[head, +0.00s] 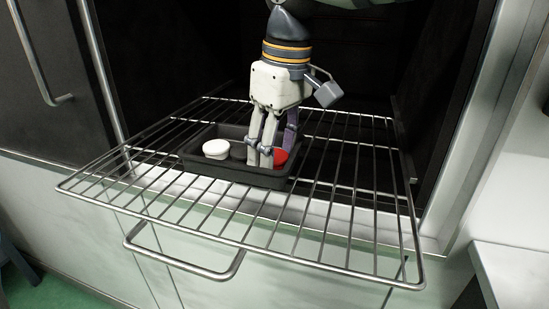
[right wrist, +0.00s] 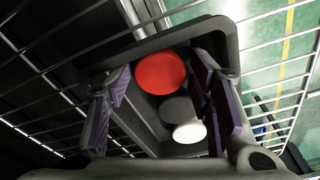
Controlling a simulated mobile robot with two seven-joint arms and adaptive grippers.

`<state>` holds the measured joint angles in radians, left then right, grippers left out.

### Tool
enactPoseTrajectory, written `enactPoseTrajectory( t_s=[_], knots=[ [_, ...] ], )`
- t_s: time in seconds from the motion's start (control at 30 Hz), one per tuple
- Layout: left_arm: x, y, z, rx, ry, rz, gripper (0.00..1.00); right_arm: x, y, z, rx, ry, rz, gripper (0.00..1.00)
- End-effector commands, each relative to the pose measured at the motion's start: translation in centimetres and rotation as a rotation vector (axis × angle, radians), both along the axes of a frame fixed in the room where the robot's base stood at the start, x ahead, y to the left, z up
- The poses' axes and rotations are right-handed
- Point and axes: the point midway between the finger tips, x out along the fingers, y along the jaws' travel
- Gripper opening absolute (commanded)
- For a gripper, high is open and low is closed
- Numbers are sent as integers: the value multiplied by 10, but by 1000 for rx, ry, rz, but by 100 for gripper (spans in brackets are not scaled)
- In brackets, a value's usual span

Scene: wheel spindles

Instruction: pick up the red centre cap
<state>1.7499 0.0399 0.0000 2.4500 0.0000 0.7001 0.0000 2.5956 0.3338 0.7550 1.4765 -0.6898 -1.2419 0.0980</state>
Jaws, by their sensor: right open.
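The red centre cap (head: 280,157) lies in a dark tray (head: 235,174) on a wire rack, partly hidden behind my right gripper in the head view. In the right wrist view the red cap (right wrist: 161,72) shows as a round disc between the two finger pads, towards their tips. My right gripper (head: 268,155) points down into the tray, with its fingers apart around the cap. I cannot tell whether a finger touches the cap. My left gripper is in neither view.
In the tray are a white cap (head: 216,148) and a dark round cap (right wrist: 176,109) beside it. The tray's walls stand close around my fingers. The wire rack (head: 340,205) extends out of a dark oven-like opening. A metal handle (head: 190,266) is below it.

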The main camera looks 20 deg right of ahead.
Motion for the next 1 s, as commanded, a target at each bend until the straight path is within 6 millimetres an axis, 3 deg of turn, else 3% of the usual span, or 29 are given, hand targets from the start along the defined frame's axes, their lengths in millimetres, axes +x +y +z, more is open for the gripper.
enactPoseTrajectory(
  t_s=[0.03, 0.17, 0.57, 0.77, 1.0],
  knots=[
    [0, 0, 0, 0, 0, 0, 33, 0, 0, 0, 0, 0, 0, 48],
    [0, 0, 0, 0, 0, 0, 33, 0, 0, 0, 0, 0, 0, 19],
    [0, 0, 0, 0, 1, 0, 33, 0, 0, 4, 0, 0, 0, 19],
    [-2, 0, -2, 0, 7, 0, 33, -1, 5, 38, -1, -2, 2, 19],
    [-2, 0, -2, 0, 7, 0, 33, -28, 59, 98, -4, -2, 3, 19]
  ],
)
